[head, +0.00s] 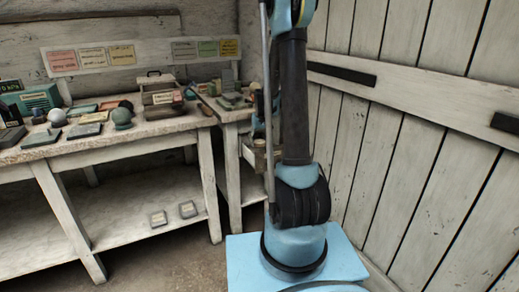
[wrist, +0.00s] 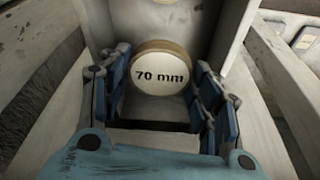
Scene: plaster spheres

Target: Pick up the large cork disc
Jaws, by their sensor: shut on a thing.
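The large cork disc (wrist: 160,73) shows in the wrist view, with a tan rim and a pale round face marked "70 mm". It stands between the blue finger pads of my gripper (wrist: 165,80). The pads are at its left and right sides, and my gripper is shut on it. The disc is in front of a pale wooden panel, and I cannot tell whether it still touches a surface under it.
A long wooden bench (head: 110,147) with spheres, boxes and small blocks stands at the left. A smaller side table (head: 233,116) is just left of my arm. Two small tiles lie on the lower shelf (head: 125,222). A plank wall (head: 425,160) closes the right side.

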